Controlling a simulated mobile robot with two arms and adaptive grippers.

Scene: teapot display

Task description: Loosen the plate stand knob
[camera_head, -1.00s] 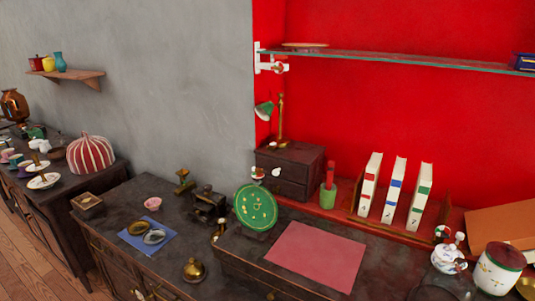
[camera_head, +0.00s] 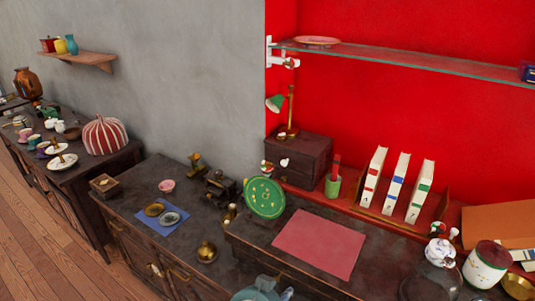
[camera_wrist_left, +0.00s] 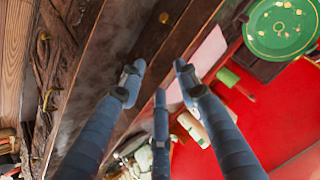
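The green plate (camera_head: 265,196) with small gold marks stands upright, tilted back, at the left end of the raised dark cabinet top. Its stand is mostly hidden behind it, and I cannot make out the knob. The plate also shows at the upper right of the left wrist view (camera_wrist_left: 284,30). My left gripper (camera_wrist_left: 158,78) has its blue-grey fingers spread, with nothing between them, apart from the plate. A blue-grey part at the bottom edge of the head view (camera_head: 262,291) appears to be this gripper, below the plate. My right gripper is not in view.
A pink mat (camera_head: 319,243) lies right of the plate, with bare dark surface around it. A small dark drawer box (camera_head: 299,160) with a green lamp stands behind. A brass bell (camera_head: 206,253) and a blue cloth (camera_head: 172,222) are on the lower cabinet left.

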